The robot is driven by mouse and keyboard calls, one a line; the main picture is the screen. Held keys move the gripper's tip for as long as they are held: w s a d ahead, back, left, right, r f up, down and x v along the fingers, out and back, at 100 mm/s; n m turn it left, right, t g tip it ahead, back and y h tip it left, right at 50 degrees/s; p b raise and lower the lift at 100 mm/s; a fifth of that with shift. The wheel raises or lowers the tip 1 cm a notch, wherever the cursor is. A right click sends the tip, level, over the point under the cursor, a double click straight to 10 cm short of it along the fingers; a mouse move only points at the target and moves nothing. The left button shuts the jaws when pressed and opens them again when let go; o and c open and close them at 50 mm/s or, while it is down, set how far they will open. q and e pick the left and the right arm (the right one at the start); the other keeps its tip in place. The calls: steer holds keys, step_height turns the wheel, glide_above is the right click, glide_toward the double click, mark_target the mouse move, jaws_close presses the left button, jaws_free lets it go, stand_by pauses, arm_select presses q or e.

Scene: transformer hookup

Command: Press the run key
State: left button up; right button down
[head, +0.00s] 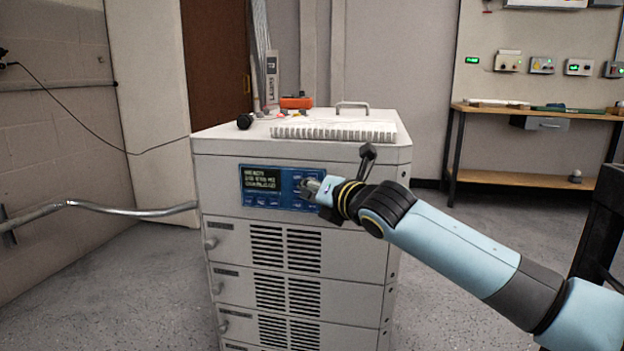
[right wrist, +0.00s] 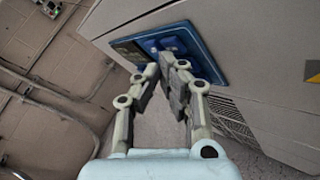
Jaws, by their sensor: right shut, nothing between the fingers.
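The blue control panel (head: 281,187) is on the upper front of a light grey cabinet (head: 220,236). Its lit display (head: 261,179) shows several lines of text, too small to read surely. Small keys sit under and to the right of the display. My right gripper (head: 307,185) is shut and empty, with its tips at the right part of the panel, over the keys. In the right wrist view the panel (right wrist: 196,42) lies just beyond the closed fingertips (right wrist: 165,60). I cannot tell whether they touch a key, and the run key cannot be singled out. My left gripper is not in view.
A spiral-bound book (head: 335,130), an orange object (head: 296,102) and a black round item (head: 245,121) lie on the cabinet top. A metal pipe (head: 120,211) runs from the left wall towards the cabinet. A workbench (head: 540,113) stands at the back right. Floor around is clear.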

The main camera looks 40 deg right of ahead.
steer(key=shift+w+d, duration=0.25)
steer(key=shift+d, duration=0.05)
stand_by(0.6)
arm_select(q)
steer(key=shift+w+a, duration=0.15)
arm_select(e)
steer(key=shift+a, duration=0.1)
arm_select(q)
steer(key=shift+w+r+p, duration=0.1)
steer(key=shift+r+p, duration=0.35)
arm_select(e)
steer(key=shift+s+a, duration=0.5)
steer(key=shift+s, duration=0.05)
steer(key=shift+a, duration=0.1)
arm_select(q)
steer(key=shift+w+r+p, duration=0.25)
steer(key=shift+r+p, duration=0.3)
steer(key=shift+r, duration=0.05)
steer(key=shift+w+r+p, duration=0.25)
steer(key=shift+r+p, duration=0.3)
arm_select(e)
steer(key=shift+s+a, duration=1.6)
steer(key=shift+a, duration=0.25)
